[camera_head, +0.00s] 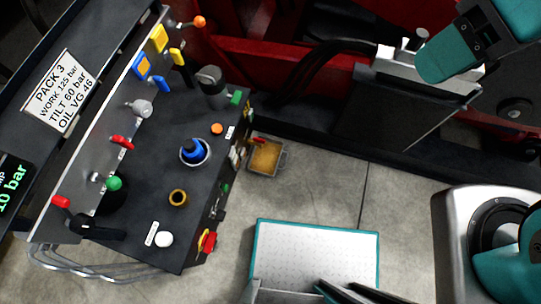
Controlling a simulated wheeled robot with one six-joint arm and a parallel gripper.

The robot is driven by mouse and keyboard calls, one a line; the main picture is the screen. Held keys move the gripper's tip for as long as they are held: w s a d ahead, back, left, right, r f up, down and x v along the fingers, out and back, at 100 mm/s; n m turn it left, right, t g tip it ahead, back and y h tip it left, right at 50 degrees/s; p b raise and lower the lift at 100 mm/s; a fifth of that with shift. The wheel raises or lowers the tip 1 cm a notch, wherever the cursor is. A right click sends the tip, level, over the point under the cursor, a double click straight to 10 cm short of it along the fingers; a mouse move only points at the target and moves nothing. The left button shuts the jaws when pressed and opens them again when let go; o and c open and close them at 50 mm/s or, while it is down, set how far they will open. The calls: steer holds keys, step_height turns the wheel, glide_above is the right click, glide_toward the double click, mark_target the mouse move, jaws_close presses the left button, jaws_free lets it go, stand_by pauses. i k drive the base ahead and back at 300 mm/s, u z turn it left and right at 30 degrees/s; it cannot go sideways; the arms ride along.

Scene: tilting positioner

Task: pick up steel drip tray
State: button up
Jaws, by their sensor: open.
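The steel drip tray (264,172) is a small grey rectangular pan with amber-brown contents. It lies on the concrete floor, just right of the upper right corner of the control console and close to its side. Its rim shows on the near and right sides. A small red part on the console side is close to its far left edge. A teal link of my arm (448,56) shows at the upper right, well apart from the tray.
The black control console (150,190) with levers, knobs and buttons fills the left. A dark box (385,115) and red machine frame (265,60) stand behind the tray. Bare floor (320,190) lies right of the tray. A white-topped teal deck (315,250) is at the bottom.

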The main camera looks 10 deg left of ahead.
mark_target(265, 161)
steer(key=u, duration=0.55)
steer(key=k, duration=1.45)
steer(key=z, duration=0.6)
steer(key=i, duration=1)
steer(key=u, duration=0.65)
steer(key=i, duration=0.75)
steer(key=u, duration=0.8)
